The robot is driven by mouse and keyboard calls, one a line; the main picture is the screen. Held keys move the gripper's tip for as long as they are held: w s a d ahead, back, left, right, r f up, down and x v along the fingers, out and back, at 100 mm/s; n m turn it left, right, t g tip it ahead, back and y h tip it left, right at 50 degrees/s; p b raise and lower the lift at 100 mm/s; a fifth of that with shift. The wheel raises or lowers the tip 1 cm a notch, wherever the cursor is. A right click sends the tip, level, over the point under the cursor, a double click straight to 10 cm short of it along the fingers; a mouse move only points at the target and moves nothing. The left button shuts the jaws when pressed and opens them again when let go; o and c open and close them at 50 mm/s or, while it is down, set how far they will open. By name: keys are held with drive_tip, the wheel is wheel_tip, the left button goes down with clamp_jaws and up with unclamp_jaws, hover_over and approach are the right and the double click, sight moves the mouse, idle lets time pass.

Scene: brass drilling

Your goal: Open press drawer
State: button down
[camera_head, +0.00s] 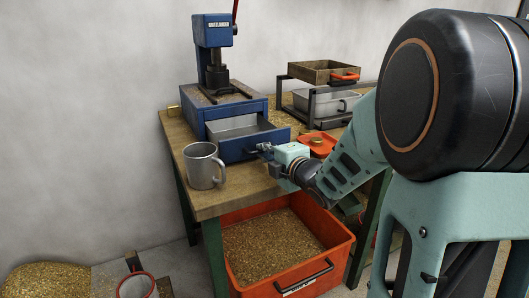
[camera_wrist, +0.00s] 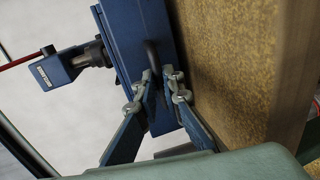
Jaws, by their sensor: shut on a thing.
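The blue press (camera_head: 214,36) stands at the back of the workbench. Its blue drawer (camera_head: 234,150) is pulled out toward the front, and its grey inside shows empty. My gripper (camera_head: 265,150) is at the right part of the drawer front. In the wrist view the two fingers (camera_wrist: 160,82) are shut on the dark drawer handle (camera_wrist: 152,52), which passes between the fingertips. The press (camera_wrist: 75,62) also shows there, turned on its side. The head view hides most of the handle behind my gripper.
A grey metal mug (camera_head: 203,168) stands close to the left of the drawer on the bench (camera_head: 232,199). An orange pan (camera_head: 318,141) lies to the right, by a rack (camera_head: 285,93) with trays. An orange bin (camera_head: 335,262) of shavings sits below the bench.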

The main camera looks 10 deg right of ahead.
drive_tip(key=c, duration=2.1)
unclamp_jaws()
drive_tip(key=shift+v, duration=3.75)
drive_tip(key=shift+r, duration=0.1)
